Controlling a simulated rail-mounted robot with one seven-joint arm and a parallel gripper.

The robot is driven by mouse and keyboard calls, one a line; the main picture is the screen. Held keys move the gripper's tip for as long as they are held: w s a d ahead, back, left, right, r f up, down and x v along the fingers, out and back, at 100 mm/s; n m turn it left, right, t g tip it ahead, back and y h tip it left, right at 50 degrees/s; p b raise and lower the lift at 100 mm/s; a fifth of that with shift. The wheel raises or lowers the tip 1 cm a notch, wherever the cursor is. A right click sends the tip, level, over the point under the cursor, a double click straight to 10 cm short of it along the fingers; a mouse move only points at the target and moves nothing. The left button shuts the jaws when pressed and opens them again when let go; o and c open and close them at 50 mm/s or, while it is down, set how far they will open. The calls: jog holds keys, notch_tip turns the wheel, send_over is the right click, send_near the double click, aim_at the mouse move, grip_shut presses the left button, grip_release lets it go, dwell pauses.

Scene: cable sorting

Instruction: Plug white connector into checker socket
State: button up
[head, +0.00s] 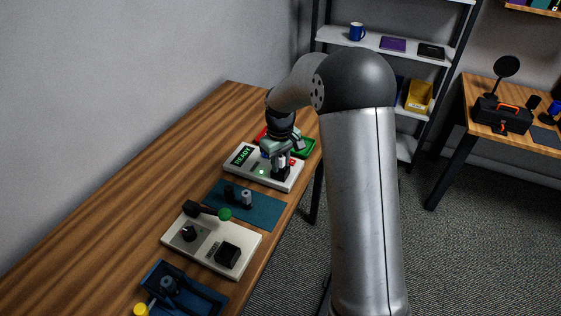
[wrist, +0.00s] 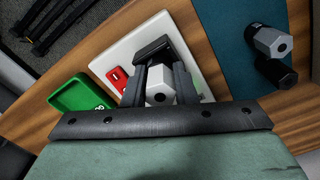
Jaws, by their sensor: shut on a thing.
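The checker (head: 240,168) is a white box on the wooden table with a lit green READY display. In the wrist view the checker (wrist: 183,27) lies beneath my gripper (wrist: 160,84). My gripper's dark fingers are shut on the white connector (wrist: 158,91), a pale hexagonal body with a dark hole in its end. A black block (wrist: 153,48), perhaps the socket, shows just beyond the fingertips. In the head view my gripper (head: 278,166) is over the right part of the checker. How deep the connector sits in the socket is hidden.
A teal mat (head: 262,213) holds a grey connector (head: 246,198) and a black one (head: 229,192). A green tray (head: 308,148) and a red tray (head: 261,134) lie behind the checker. A second pale box (head: 212,243) and a blue tray (head: 205,298) are nearer.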

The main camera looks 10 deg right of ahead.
jog(key=shift+f, duration=0.15)
jog(key=o, duration=1.1)
jog(key=shift+c, duration=0.2)
jog(key=shift+s, duration=0.1)
jog(key=shift+o, duration=0.2)
jog(key=shift+s+a+f, duration=0.1)
jog(key=shift+a+f, duration=0.1)
jog(key=shift+r, duration=0.1)
jog(key=o, duration=0.3)
jog(key=shift+a+r+p, duration=0.1)
jog(key=shift+r+p, duration=0.25)
jog(key=shift+r, duration=0.15)
jog(key=shift+d+r+p, duration=0.2)
jog(key=shift+r+p, duration=0.2)
jog(key=shift+r, duration=0.3)
jog(key=shift+w+d+r+p, duration=0.1)
jog(key=shift+r+p, duration=0.65)
jog(key=shift+r, duration=0.5)
jog(key=shift+w+r+p, duration=0.1)
jog(key=shift+r+p, duration=0.6)
jog(key=shift+r, duration=0.55)
